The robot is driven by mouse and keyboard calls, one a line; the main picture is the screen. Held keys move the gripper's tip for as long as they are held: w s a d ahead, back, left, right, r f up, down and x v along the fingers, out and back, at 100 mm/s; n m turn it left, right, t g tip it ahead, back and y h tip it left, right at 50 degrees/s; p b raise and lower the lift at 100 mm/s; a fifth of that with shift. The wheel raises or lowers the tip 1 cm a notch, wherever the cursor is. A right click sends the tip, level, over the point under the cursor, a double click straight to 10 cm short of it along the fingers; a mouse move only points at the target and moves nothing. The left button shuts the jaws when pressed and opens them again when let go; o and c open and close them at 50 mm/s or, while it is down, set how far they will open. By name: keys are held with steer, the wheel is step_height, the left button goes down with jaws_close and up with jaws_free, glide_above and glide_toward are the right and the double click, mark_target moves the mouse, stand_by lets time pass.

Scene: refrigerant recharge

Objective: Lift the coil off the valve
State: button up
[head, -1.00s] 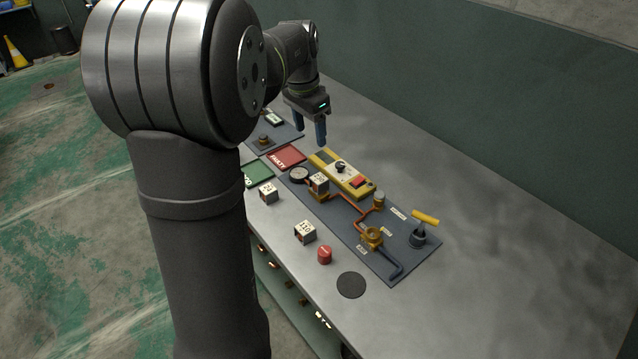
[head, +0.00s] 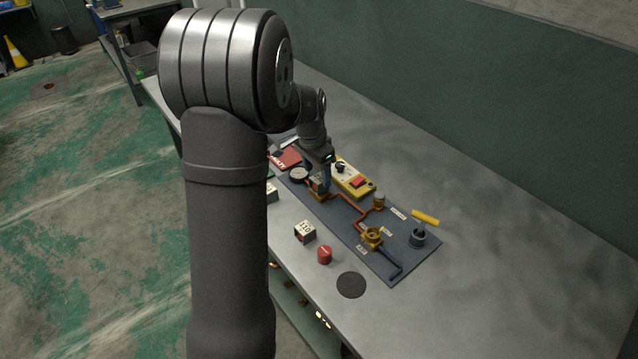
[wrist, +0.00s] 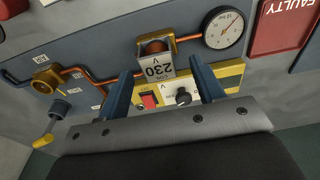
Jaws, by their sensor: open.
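The coil (head: 314,184) is a pale block on a brass valve (head: 318,196) on the dark panel. In the wrist view my gripper (wrist: 163,72) is open, with one blue finger on each side of the coil's label end. Gaps show between the fingers and the coil. I cannot tell the exact height of the fingertips.
A yellow box (head: 355,183) with a knob and red switch lies close beside the valve. A gauge (head: 300,174) and red FAULTY mat (head: 290,158) are near. Another coil block (head: 305,231) and a red cap (head: 324,255) stand in front. Copper pipes cross the panel.

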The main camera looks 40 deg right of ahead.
mark_target(319, 178)
steer(key=f, duration=0.3)
steer(key=shift+s+d+f, duration=0.1)
steer(key=shift+d+f, duration=0.15)
steer(key=shift+c, duration=0.2)
steer(key=c, duration=1)
steer(key=shift+r, duration=0.2)
